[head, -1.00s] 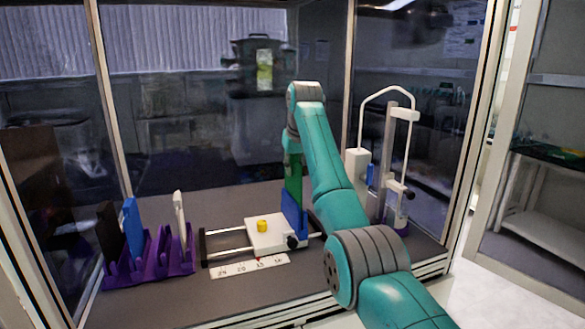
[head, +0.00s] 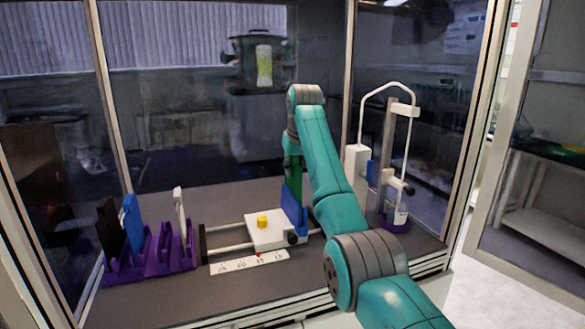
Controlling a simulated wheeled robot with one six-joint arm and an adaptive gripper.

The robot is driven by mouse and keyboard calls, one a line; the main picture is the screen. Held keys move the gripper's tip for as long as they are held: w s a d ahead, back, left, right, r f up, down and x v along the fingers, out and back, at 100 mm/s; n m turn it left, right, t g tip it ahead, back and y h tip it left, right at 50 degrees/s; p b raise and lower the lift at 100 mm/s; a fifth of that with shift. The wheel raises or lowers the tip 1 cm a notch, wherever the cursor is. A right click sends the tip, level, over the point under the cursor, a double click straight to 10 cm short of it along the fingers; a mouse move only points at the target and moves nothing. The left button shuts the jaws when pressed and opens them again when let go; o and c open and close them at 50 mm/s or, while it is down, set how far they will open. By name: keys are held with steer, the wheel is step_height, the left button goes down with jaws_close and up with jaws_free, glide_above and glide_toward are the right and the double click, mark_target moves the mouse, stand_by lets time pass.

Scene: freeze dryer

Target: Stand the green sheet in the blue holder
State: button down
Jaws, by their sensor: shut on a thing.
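The green sheet (head: 292,182) is upright, a narrow strip just left of my forearm. Its lower end meets the blue holder (head: 294,214), an upright block at the right end of a white carriage. Whether the sheet sits inside the holder or just behind it, I cannot tell. My gripper (head: 294,158) is at the sheet's upper end, mostly hidden behind my teal arm, and is shut on the sheet. The fingertips do not show clearly.
The white carriage (head: 262,236) with a yellow knob rides on rails. A ruler (head: 248,263) lies in front. A purple rack (head: 152,255) with upright black, blue and white pieces stands left. A white-framed stand (head: 396,160) is close on the right. Glass panels and frame posts enclose the bench.

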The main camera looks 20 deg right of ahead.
mark_target(293, 181)
steer(key=shift+f, duration=1.95)
stand_by(0.3)
steer(key=c, duration=1)
jaws_free()
steer(key=shift+r, duration=0.1)
steer(key=shift+v, duration=2.95)
